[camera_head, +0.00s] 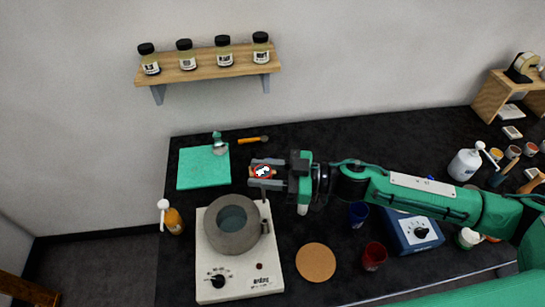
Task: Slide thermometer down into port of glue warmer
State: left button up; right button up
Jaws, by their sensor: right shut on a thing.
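The thermometer (262,171) has a small round dial with a red rim and a white face. My right gripper (256,173) comes in from the right and is shut on it, with one finger above and one below the dial in the picture. A short thin stem shows under the lower finger; its tip is too small to place exactly. The glue warmer (234,222) is a grey round pot on a white base with a black knob. A small grey fitting on the pot's right side, likely the port (265,227), lies below the gripper in the picture. My left gripper is not in view.
A green mat (204,167) lies left of the gripper. An orange bottle (174,220) stands left of the warmer. A cork disc (315,262), a red cup (374,256), a blue cup (358,214) and a blue box (413,231) are at the right.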

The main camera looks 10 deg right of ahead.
dwell(0.3)
jog(key=shift+r+p, duration=0.1)
jog(key=shift+p, duration=0.2)
jog(key=shift+f, duration=0.25)
jog(key=shift+w+f+b, duration=0.1)
jog(key=shift+f+b, duration=1.45)
jog(key=shift+f, duration=1.2)
jog(key=shift+p, duration=0.9)
